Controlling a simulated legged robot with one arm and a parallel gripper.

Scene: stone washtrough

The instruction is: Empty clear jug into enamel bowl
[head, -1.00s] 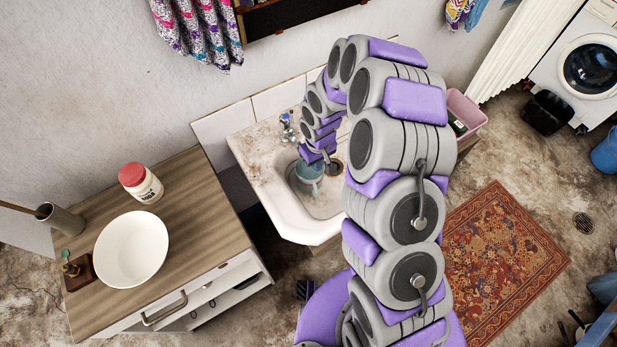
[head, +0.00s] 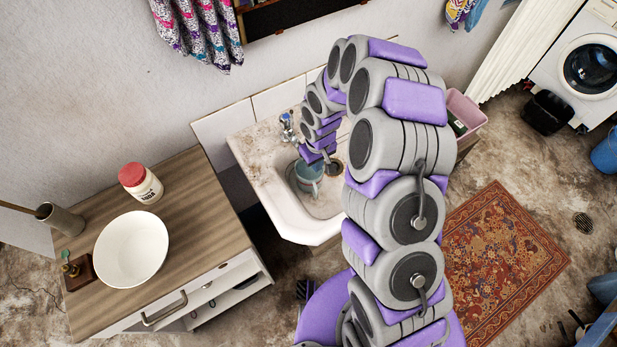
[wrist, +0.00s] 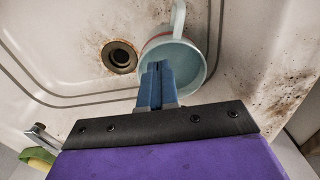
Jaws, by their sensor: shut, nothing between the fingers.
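A clear jug (head: 308,178) with a bluish tint stands in the basin of the stone washtrough (head: 297,221). In the wrist view the jug (wrist: 193,57) shows from above, with its pale handle at the top and the drain hole to its left. My gripper (wrist: 158,66) is shut and empty, its blue fingertips over the near left part of the jug's rim. I cannot tell whether they touch it. In the head view my arm hides part of the basin. The white enamel bowl (head: 131,250) sits on the wooden cabinet at left, and looks empty.
A red-lidded jar (head: 141,183) stands behind the bowl on the cabinet (head: 195,215). A tap (head: 287,127) rises at the trough's back. A pink tub (head: 466,112) is at right.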

